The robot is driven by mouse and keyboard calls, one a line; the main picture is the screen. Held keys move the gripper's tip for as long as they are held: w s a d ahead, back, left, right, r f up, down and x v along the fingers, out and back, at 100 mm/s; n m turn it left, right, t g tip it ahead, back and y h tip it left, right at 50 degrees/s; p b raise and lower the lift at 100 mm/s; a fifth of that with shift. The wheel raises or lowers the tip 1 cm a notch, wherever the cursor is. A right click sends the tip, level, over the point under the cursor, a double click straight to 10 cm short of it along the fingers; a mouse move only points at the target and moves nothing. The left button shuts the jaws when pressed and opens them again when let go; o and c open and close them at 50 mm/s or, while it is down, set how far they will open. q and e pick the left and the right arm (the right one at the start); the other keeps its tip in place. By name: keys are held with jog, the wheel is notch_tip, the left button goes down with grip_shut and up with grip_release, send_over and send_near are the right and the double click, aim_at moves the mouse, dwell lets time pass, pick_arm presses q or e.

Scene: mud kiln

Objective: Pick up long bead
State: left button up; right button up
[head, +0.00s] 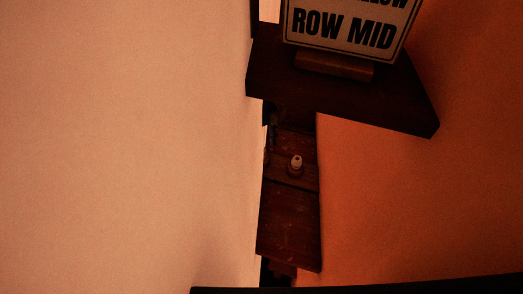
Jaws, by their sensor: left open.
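A small pale piece like a bead (296,161), with a dark spot at its top, stands upright on the dark wooden boards in the middle of the head view. It seems to sit on a small dark round base (295,172). I cannot tell for sure that it is the long bead. I make out neither of my grippers clearly, and nothing is seen touching the pale piece.
A dark shelf (340,95) with a sign reading "ROW MID" (345,30) in a wooden holder (334,66) juts out above the boards (290,218). A pale surface fills the left, an orange one the right. A black edge crosses the bottom.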

pick_arm(q)
jog(key=shift+d+f, duration=0.1)
jog(key=shift+f, duration=1.45)
jog(key=c, duration=0.9)
jog(key=shift+c, duration=0.2)
pick_arm(e)
jog(key=shift+w+d+r, duration=0.1)
jog(key=shift+w+r, duration=0.25)
jog(key=shift+r, duration=0.05)
pick_arm(q)
jog(key=shift+w+r, duration=0.1)
jog(key=shift+r, duration=0.1)
notch_tip(320, 180, up, 20)
jog(key=b, duration=0.1)
jog(key=shift+f+b, duration=0.15)
jog(key=shift+b, duration=0.25)
pick_arm(e)
notch_tip(320, 180, down, 2)
jog(key=shift+f, duration=0.1)
pick_arm(q)
jog(key=shift+p, duration=0.75)
pick_arm(e)
jog(key=shift+s+r, duration=0.1)
jog(key=shift+r, duration=0.7)
